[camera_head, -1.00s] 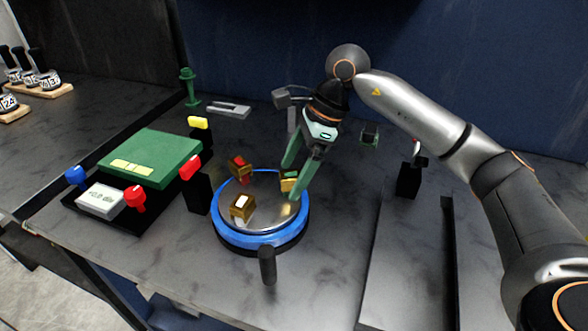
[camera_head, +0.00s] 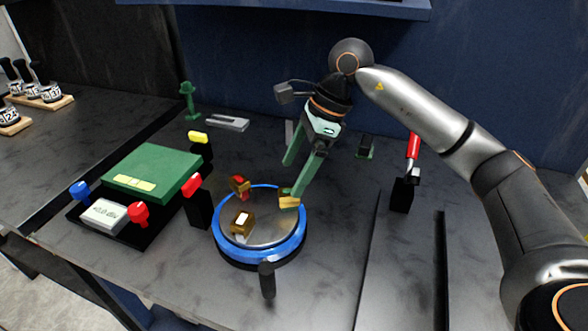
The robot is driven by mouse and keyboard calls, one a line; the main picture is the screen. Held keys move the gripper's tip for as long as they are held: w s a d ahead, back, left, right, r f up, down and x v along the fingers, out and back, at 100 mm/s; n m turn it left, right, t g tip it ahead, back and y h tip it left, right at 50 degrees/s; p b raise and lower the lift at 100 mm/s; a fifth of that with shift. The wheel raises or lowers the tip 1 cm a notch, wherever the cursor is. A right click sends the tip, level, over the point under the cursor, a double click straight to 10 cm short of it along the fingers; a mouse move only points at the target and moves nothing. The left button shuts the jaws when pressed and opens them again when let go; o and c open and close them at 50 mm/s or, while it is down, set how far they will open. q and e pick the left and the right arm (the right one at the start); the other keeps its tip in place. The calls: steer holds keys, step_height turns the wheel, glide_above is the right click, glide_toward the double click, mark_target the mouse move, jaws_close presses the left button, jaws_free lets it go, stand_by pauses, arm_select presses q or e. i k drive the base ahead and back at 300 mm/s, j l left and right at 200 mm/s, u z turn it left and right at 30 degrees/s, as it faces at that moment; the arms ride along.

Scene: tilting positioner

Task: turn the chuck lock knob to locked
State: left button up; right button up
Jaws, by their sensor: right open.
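The chuck is a round plate with a blue rim (camera_head: 240,254) and a shiny metal top, standing in the middle of the table. Brass blocks sit on it: one with a white top (camera_head: 241,222) at the front left, one with a red part (camera_head: 240,187) at the back left, and one (camera_head: 289,200) at the right. My right gripper (camera_head: 292,184), with green fingers, is open above the chuck's right side. One fingertip is at the right brass block; I cannot tell whether they touch. I cannot tell which part is the lock knob. My left gripper is not in view.
A black handle (camera_head: 267,280) sticks up at the chuck's front. Black posts with red (camera_head: 192,185) and yellow (camera_head: 198,137) tops stand left. A red-handled lever (camera_head: 413,146) stands right.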

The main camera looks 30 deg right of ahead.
mark_target(190, 189)
steer(key=k+j, duration=0.7)
steer(key=k, duration=0.2)
